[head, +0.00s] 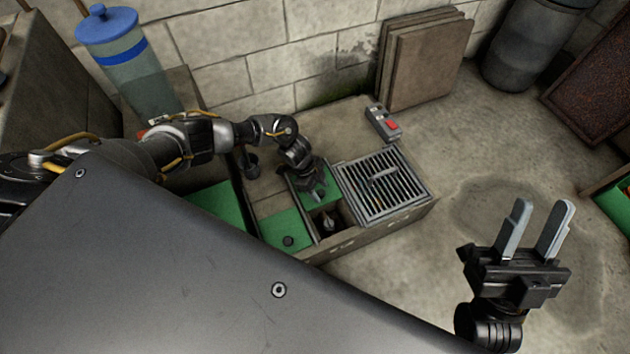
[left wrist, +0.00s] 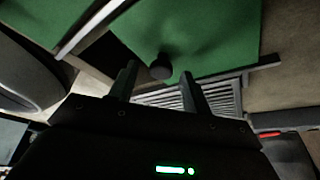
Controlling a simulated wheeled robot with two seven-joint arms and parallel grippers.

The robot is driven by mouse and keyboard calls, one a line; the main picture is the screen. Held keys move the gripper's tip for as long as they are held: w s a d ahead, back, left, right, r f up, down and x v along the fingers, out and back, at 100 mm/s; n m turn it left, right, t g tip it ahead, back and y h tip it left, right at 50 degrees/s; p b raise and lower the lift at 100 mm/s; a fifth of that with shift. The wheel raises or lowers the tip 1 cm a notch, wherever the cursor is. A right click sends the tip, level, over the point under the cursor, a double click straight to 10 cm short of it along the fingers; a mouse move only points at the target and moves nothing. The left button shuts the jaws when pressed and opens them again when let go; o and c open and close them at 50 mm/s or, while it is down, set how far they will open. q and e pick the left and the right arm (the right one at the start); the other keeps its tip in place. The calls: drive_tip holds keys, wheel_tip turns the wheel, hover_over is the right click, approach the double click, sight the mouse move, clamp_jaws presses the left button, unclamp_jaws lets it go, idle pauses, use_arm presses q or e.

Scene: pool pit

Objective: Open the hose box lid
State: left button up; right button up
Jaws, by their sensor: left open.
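A low box (head: 345,243) stands on the floor, with several green panels in its top. One green panel (head: 318,196) lies under my left gripper (head: 315,189), beside a dark open gap (head: 335,220). In the left wrist view this green panel (left wrist: 205,35) carries a black round knob (left wrist: 160,66). My left gripper (left wrist: 158,76) is open, with the knob showing between its fingertips; contact cannot be told. No label shows which panel is the hose box lid. My right gripper (head: 540,208) is open and empty over the floor at right.
A slatted grate (head: 385,185) adjoins the gap on the right. A small grey box with a red button (head: 384,122) sits behind it. A blue-topped cooler (head: 125,60) stands back left, and flat boards (head: 425,60) lean on the wall.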

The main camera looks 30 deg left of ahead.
use_arm(q)
drive_tip(key=p+v, duration=0.4)
drive_tip(key=v, duration=0.6)
drive_tip(key=shift+r, duration=0.2)
use_arm(e)
drive_tip(key=w+a+f+n+g, duration=0.1)
drive_tip(key=w+a+f+g, duration=0.1)
drive_tip(key=a+f+g, duration=0.3)
drive_tip(key=shift+w+a+f+n+g+h, duration=0.2)
drive_tip(key=shift+a+n+g+h, duration=0.15)
drive_tip(key=shift+g, duration=1.25)
